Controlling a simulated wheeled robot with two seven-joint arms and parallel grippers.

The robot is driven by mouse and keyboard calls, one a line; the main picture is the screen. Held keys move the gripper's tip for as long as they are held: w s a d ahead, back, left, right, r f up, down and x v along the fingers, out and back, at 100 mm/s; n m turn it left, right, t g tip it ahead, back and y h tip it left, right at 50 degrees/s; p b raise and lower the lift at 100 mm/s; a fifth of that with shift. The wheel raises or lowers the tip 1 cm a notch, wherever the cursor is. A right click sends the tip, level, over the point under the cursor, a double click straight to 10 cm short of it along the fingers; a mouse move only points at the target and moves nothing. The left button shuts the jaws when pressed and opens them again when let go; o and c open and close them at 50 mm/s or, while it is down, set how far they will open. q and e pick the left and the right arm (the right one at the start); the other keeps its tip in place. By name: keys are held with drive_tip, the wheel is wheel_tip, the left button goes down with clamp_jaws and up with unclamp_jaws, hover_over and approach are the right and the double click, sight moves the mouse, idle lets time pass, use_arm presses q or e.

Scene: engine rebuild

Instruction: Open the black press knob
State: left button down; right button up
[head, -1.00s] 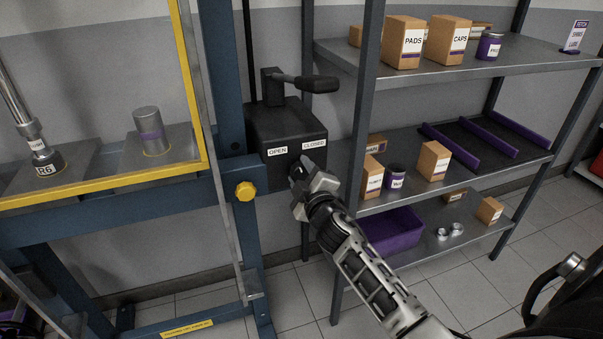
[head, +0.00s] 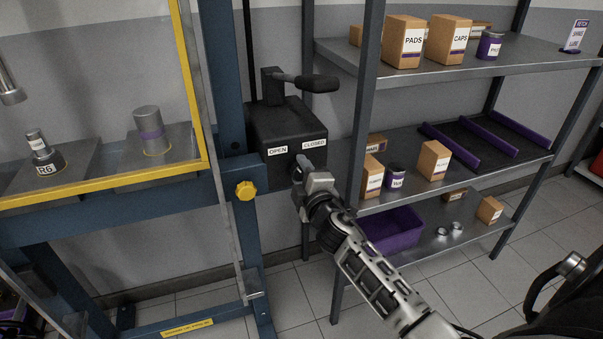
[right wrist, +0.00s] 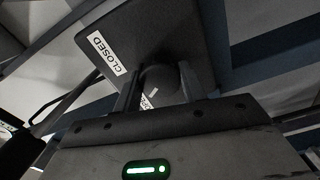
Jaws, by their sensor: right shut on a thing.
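The black press knob (right wrist: 160,80) is on the front of a black box (head: 287,128) attached to the blue press frame. It is round and dark with a small white mark, which faces the lower left in the right wrist view. In the head view my gripper mostly hides it. My right gripper (head: 303,170) is shut on the knob, one finger on each side. The OPEN label (head: 277,151) and the CLOSED label (head: 314,142) are above it. In the right wrist view the CLOSED label (right wrist: 106,52) is clear, while another label is mostly hidden. My left gripper is not in view.
A black lever (head: 305,82) tops the box. A yellow knob (head: 245,191) is on the press frame. Behind the yellow guard, the press rod (head: 10,92) hangs above a part labelled R6 (head: 45,162). A shelf rack (head: 366,110) stands close on the right.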

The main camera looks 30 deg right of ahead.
drive_tip(key=o, duration=1)
drive_tip(key=shift+c, duration=0.2)
drive_tip(key=b+v, duration=0.1)
drive_tip(key=v, duration=1.5)
drive_tip(key=shift+b, duration=0.4)
drive_tip(key=shift+a, duration=0.15)
drive_tip(key=s+a+f+m+g+y, duration=0.3)
drive_tip(key=s+a+f+m, duration=0.2)
drive_tip(key=a+f, duration=0.3)
drive_tip(key=s+a+f+m+g+y, duration=0.4)
drive_tip(key=s+a+f+m, duration=0.1)
drive_tip(key=a+f, duration=0.3)
drive_tip(key=shift+s+a+f+m, duration=0.2)
drive_tip(key=shift+s+f+m, duration=0.1)
drive_tip(key=shift+s, duration=0.25)
